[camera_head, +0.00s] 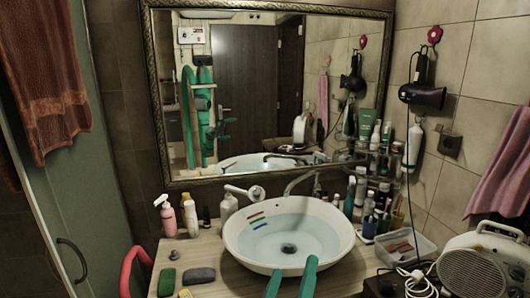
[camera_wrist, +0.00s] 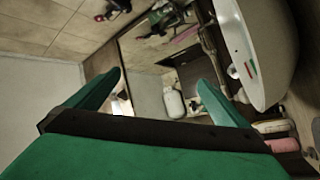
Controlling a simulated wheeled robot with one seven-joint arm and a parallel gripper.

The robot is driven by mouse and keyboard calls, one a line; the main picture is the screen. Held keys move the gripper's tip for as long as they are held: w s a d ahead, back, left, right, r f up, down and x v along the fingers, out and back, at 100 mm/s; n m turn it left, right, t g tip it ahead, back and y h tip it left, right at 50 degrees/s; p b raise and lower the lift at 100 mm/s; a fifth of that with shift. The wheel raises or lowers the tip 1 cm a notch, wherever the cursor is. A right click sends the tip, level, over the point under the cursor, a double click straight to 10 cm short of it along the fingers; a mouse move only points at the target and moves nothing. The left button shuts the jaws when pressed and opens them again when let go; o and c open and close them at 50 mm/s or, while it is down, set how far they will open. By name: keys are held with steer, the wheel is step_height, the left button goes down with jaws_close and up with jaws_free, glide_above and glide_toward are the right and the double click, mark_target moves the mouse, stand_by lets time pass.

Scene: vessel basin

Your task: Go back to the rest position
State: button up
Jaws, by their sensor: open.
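My gripper (camera_head: 294,267) shows as two green fingers at the bottom of the head view, in front of the near rim of the white basin (camera_head: 345,243). In the wrist view the fingers (camera_wrist: 160,80) are spread wide. Nothing is held between them. The basin (camera_wrist: 232,30) lies to their upper right there, apart from the right finger. The basin holds clear water with a dark drain at its middle. Red, blue and green marks (camera_head: 257,221) show on its inner left wall.
A grey sponge (camera_head: 199,275) and a green sponge (camera_head: 166,283) lie left of the basin. Soap bottles (camera_head: 190,215) stand behind them. Bottles crowd the right side, near a clear tray (camera_head: 408,246) and a fan heater (camera_head: 478,268). A red chair back (camera_head: 128,268) is at lower left.

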steer(key=s+a+f+n+g+y, duration=0.1)
steer(key=s+f+y, duration=0.3)
steer(key=s+f, duration=0.5)
steer(key=s+a+f+n+g+y, duration=0.15)
steer(key=s+f+y, duration=0.35)
steer(key=f, duration=0.7)
steer(key=s+a+f+m+g, duration=0.1)
steer(key=s+f+m, duration=0.2)
steer(key=s, duration=0.8)
steer(key=s+a+f+m+g+h, duration=0.1)
steer(key=s+m, duration=0.4)
steer(key=s, duration=0.6)
step_height(320, 180, down, 2)
steer(key=shift+s+a+f+m, duration=0.15)
steer(key=shift+s+a+m, duration=0.25)
steer(key=shift+a, duration=0.3)
